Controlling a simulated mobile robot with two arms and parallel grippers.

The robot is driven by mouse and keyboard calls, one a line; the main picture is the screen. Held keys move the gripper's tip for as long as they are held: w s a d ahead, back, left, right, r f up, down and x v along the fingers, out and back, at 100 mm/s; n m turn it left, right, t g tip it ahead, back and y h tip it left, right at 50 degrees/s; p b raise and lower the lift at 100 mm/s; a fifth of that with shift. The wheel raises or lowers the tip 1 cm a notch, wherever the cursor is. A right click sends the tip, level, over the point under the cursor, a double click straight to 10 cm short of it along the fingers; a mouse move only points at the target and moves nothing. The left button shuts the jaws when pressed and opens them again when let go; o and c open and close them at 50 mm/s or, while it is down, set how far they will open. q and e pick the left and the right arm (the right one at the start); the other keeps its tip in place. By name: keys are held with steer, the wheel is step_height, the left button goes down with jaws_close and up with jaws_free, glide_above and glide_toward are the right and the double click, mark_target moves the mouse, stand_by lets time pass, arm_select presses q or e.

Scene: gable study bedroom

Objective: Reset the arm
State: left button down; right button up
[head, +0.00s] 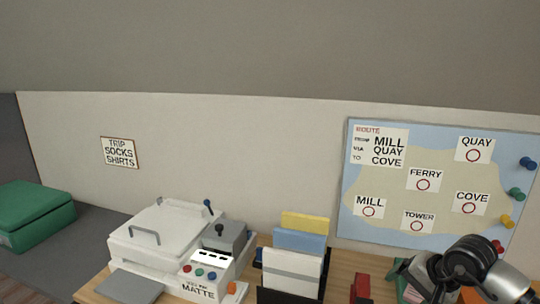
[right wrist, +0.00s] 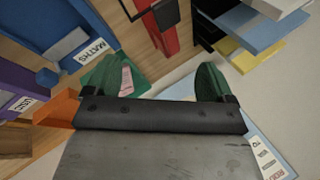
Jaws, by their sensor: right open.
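My right arm reaches in at the bottom right of the head view, in front of the route board's lower right corner. Its gripper (right wrist: 162,82) shows in the right wrist view with its two fingers apart. The space between the fingers shows nothing held. A green item with a pale label (right wrist: 124,78) shows by the left finger; I cannot tell whether they touch. My left arm and gripper are not in view.
The desk carries a white machine (head: 165,238), a rack of coloured folders (head: 292,268) and a red item (head: 361,288). A route board (head: 440,160) with pegs hangs behind. A blue binder (right wrist: 62,40) and orange item (right wrist: 58,108) lie close to my right gripper.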

steer(key=s+a+r+m+t+y, duration=0.3)
steer(key=a+m+y, duration=0.4)
steer(key=a+m, duration=0.15)
steer(key=s+a+r+m+t+y, duration=0.2)
steer(key=a+r+m+t+y, duration=0.2)
steer(key=a+m+y, duration=0.4)
steer(key=s+d+f+m+t+h, duration=0.1)
steer(key=s+d+f+m+h, duration=0.2)
steer(key=m+h, duration=0.65)
steer(key=s+d+f+m+t+h, duration=0.1)
steer(key=d+f+m+h, duration=0.35)
steer(key=m, duration=0.95)
steer(key=s+d+f+m+t+h, duration=0.15)
steer(key=f+m+h, duration=0.35)
steer(key=m, duration=0.6)
steer(key=s+a+f+m+g, duration=0.1)
steer(key=s+f+m+g, duration=0.45)
steer(key=s, duration=0.35)
steer(key=s+a+f+m+g, duration=0.1)
steer(key=s+f+m+g, duration=0.5)
steer(key=s, duration=0.3)
step_height(320, 180, down, 25)
steer(key=s+n+g, duration=0.1)
steer(key=n+g, duration=0.1)
steer(key=s+d+f+g, duration=0.1)
steer(key=s+d+f, duration=0.2)
steer(key=s+f, duration=1.2)
steer(key=shift+s+f+y, duration=0.2)
steer(key=shift+f+y, duration=0.1)
steer(key=shift+f, duration=0.1)
